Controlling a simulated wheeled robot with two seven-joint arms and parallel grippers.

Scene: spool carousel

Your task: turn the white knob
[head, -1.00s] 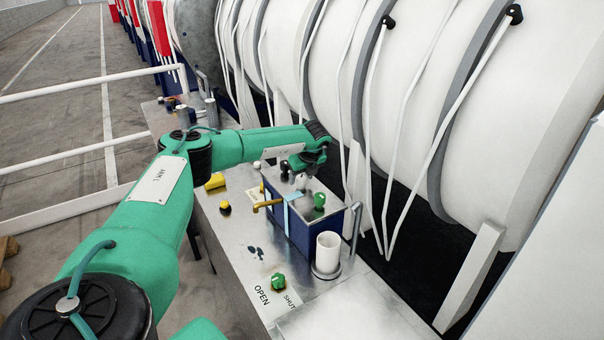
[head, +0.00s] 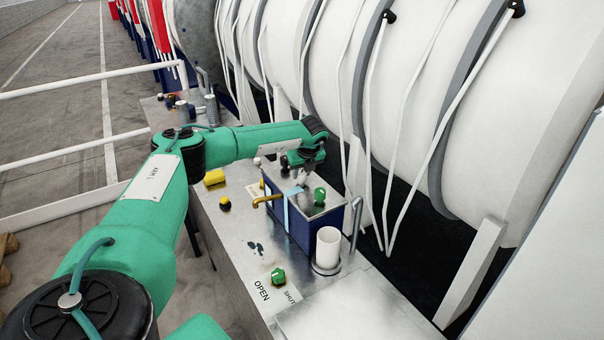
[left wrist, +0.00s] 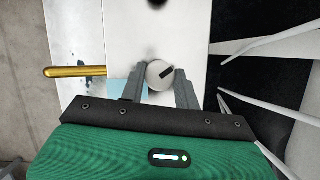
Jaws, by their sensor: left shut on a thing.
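The white knob (left wrist: 158,74) is round, with a dark bar mark slanting up to the right. It sits on top of a blue box with a metal lid (head: 335,190), and in the head view the knob (head: 300,178) is partly hidden by my gripper. My left gripper (left wrist: 160,78) reaches down over the box, with one finger on each side of the knob, shut on it. In the head view the left gripper (head: 302,168) stands just above the lid. My right gripper is not in view.
A green knob (head: 320,196) stands close by on the same lid. A brass lever (head: 267,201) sticks out from the box's left side. A white cup (head: 328,248) and another green knob (head: 278,276) are on the metal bench nearer me. Large white spools rise behind.

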